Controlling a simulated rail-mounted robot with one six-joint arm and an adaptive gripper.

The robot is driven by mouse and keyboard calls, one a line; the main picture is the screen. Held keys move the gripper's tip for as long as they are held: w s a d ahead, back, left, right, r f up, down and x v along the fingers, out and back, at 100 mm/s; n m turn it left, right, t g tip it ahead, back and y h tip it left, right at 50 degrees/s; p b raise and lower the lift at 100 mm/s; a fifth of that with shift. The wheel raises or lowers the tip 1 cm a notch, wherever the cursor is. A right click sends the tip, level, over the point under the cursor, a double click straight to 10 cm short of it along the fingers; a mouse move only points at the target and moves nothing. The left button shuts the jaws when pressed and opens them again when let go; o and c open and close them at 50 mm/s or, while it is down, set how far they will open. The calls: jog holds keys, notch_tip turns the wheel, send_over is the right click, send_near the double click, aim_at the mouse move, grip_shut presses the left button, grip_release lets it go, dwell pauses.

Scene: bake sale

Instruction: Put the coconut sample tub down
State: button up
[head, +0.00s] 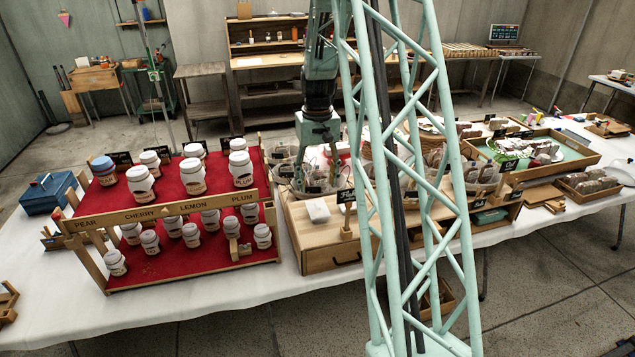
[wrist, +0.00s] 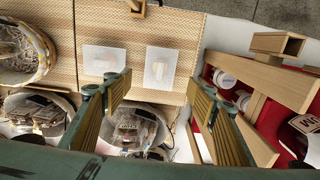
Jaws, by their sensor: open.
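I cannot read which tub is coconut. Two pale squares (wrist: 104,60) lie on the board (wrist: 190,28); the right one (wrist: 160,68) has a faint mark.
A red tiered stand (head: 215,225) with several white-lidded jars stands left of the board. A small dark sign (head: 345,196) on a wooden post stands at the board's front. Trays and baskets (head: 575,152) fill the right. White cloth is clear at the front left (head: 60,300).

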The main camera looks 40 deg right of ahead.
jog(key=s+a+r+n+t, duration=0.1)
jog(key=s+a+r, duration=0.3)
jog(key=a+r, duration=0.65)
jog(key=s+a+r+n+t, duration=0.1)
jog(key=s+a+r, duration=0.3)
jog(key=a+r, duration=0.65)
jog(key=s+a+r+n, duration=0.1)
jog(key=s+a+r, duration=0.6)
jog(key=s+a, duration=0.15)
jog(key=s+a+r+n+t, duration=0.1)
jog(key=s+a, duration=0.4)
jog(key=s, duration=0.5)
jog(key=s+a+r+n+t, duration=0.1)
jog(key=s+a, duration=0.4)
jog(key=s, duration=0.6)
jog(key=shift+a, duration=0.25)
